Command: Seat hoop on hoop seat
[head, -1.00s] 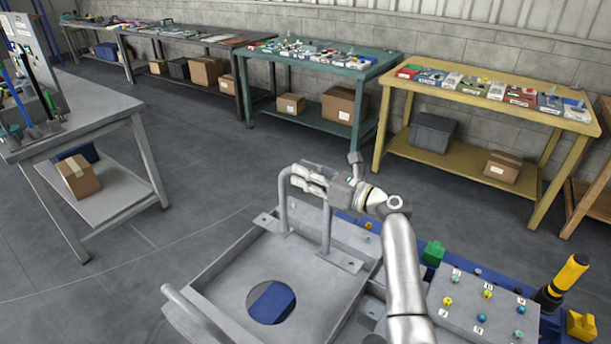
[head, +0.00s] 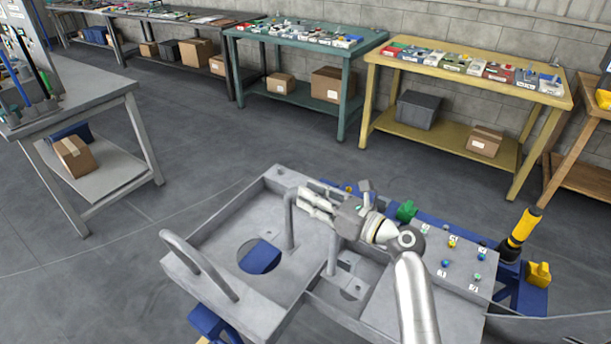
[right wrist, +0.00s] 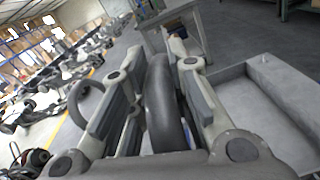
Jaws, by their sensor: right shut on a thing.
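The hoop (head: 290,228) is a grey bent tube with two downward legs. My right gripper (head: 311,199) is shut on its upper part, and the legs hang toward the right part of a grey chassis tray (head: 228,215). In the right wrist view the hoop (right wrist: 166,105) passes between the two fingers (right wrist: 160,85). I cannot tell whether its leg ends touch the tray. A similar grey hoop stands at the tray's left side (head: 200,268). I cannot clearly make out the hoop seat; small grey plates show beside the held hoop's right leg. My left gripper is not in view.
The tray has a round hole over a blue part (head: 260,257). A grey panel (head: 410,290) with numbered coloured knobs lies right of it. A black and yellow handled tool (head: 520,232) stands beyond. Tables line the wall; the floor between is open.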

